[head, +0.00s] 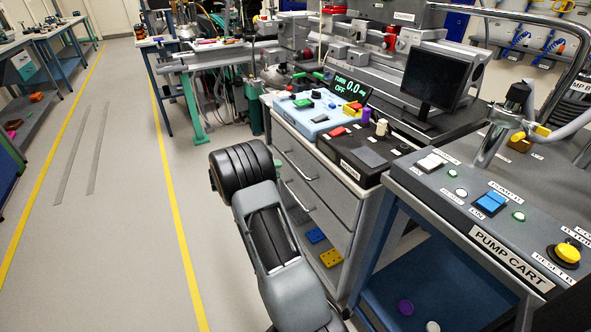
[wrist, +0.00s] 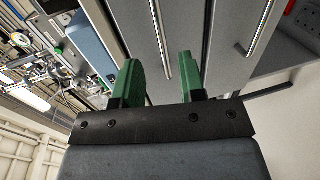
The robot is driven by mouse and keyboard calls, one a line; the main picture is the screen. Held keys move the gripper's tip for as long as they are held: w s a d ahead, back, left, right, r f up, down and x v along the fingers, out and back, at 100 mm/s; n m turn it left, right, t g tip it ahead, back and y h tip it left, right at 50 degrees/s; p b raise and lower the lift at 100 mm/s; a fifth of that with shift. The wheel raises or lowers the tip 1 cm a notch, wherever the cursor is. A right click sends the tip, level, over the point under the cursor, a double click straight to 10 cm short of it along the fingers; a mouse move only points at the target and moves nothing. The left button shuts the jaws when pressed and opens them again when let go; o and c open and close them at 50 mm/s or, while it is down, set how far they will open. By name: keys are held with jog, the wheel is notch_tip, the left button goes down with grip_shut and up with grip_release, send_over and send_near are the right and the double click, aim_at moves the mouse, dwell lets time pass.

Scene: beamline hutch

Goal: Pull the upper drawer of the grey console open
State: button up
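The grey console (head: 338,207) stands right of my arm in the head view. Its upper drawer (head: 315,178) has a long bar handle (head: 299,166) and looks shut. In the wrist view the picture is turned, and the upper drawer front (wrist: 185,25) fills the middle. My gripper (wrist: 159,60) has two green fingers, spread apart and empty. The upper handle (wrist: 158,35) shows in the gap between them, its near end at fingertip level in the picture. I cannot tell how far in front of the handle the fingertips are.
A lower handle (wrist: 262,25) shows right of the upper one. A blue-grey control box (head: 315,112) and a black box (head: 365,150) stand on the console. The pump cart (head: 470,215) is close on the right. The floor (head: 120,200) to the left is clear.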

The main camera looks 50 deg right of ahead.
aim_at(296, 166)
jog(key=b+x, duration=0.1)
jog(key=x, duration=0.7)
jog(key=shift+d, duration=0.2)
jog(key=shift+c, duration=0.4)
grip_shut()
